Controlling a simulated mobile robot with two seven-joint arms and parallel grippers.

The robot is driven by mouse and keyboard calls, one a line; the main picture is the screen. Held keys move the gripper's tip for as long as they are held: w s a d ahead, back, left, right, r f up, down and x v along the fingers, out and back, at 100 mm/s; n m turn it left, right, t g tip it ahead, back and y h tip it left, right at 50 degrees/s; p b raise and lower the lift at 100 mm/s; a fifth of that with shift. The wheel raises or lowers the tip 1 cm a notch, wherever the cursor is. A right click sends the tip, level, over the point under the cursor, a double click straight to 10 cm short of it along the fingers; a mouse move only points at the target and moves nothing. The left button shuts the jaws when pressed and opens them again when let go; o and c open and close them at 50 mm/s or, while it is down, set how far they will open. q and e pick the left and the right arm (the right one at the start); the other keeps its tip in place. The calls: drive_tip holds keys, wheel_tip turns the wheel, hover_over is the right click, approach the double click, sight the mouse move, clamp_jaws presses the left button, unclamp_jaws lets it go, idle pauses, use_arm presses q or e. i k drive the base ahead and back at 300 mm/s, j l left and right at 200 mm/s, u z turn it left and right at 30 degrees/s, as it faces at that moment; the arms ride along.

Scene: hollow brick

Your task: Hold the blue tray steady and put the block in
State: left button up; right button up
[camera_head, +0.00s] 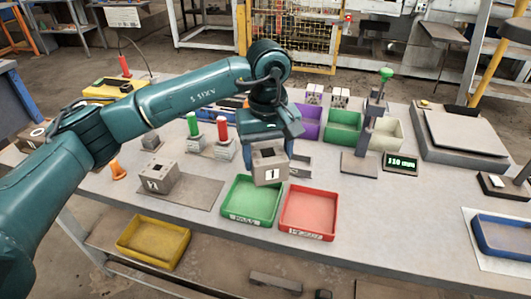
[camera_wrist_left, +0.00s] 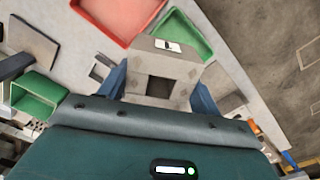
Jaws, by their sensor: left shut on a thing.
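My left gripper (camera_head: 266,148) is shut on a grey hollow block (camera_head: 269,172) with a white label marked 1. It holds the block above the table, just behind the green and red trays. In the left wrist view the block (camera_wrist_left: 168,63) sits between the two blue fingers, its square hole facing the camera. The blue tray (camera_head: 501,252) is at the right edge of the head view on a pale mat, partly cut off and far to the right of the block. My right gripper is not in view.
A green tray (camera_head: 251,217) and a red tray (camera_head: 309,229) stand at the table's front edge. Another hollow block (camera_head: 158,181) stands on a grey plate at left. A yellow tray (camera_head: 152,262) is lower, in front. A post with a green knob (camera_head: 386,74) stands right of the gripper.

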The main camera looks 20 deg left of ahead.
sight(511, 241)
drive_tip(key=l+z, duration=0.1)
drive_tip(key=l, duration=1)
drive_tip(key=i+l+z, duration=0.1)
drive_tip(key=l, duration=1)
